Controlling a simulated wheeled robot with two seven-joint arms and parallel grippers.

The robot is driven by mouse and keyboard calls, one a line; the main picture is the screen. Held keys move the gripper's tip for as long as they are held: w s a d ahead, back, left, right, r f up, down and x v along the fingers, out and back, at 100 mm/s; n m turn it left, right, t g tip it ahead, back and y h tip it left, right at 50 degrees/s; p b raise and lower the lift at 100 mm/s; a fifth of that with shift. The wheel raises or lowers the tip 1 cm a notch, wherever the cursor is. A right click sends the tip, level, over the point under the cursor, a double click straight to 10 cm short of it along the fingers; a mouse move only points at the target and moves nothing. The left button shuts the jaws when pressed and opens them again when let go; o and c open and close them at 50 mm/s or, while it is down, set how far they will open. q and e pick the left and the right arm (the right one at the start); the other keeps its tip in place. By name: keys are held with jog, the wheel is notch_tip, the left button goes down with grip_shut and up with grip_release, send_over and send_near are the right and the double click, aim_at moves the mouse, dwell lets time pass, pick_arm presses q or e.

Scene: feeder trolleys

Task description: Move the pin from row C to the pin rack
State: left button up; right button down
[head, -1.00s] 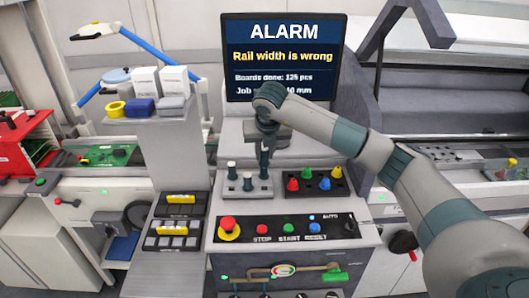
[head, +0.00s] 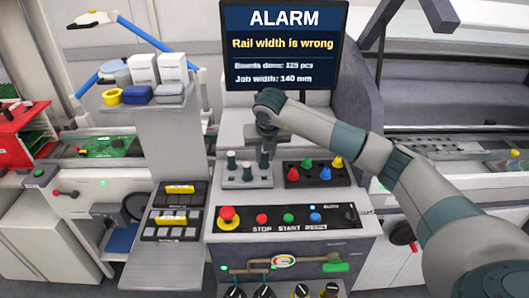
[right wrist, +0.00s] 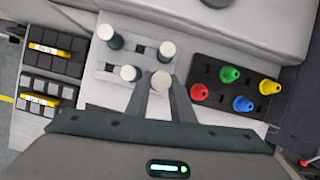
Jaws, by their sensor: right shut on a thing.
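The pin rack (head: 235,184) is a light grey block with slots on the console; it also shows in the right wrist view (right wrist: 146,60). Several dark pins with pale round tops stand in it, one at the far left (right wrist: 106,32), one at the back right (right wrist: 167,49) and one in front (right wrist: 128,73). My right gripper (right wrist: 161,90) points down at the rack's front right corner, shut on a pin (right wrist: 161,80). Whether that pin's lower end is in a hole is hidden. I see no row C label. My left gripper is not in view.
A black holder (head: 307,180) with red, green, blue and yellow pegs stands close right of the rack. In front is a button panel (head: 337,222) with a red emergency stop (head: 228,214). Yellow-labelled black trays (head: 160,220) lie to the left. The alarm screen (head: 285,75) stands behind.

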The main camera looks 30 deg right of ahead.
aim_at(265, 165)
jog(key=shift+f+b, duration=0.65)
jog(key=shift+f, duration=1.15)
jog(key=shift+f+b, duration=0.85)
jog(key=shift+f, duration=0.05)
jog(key=c, duration=1.2)
grip_release()
jog(key=shift+r, duration=0.1)
jog(key=shift+r+p, duration=1.5)
jog(key=shift+r, duration=2.4)
jog(key=shift+s+f, duration=0.15)
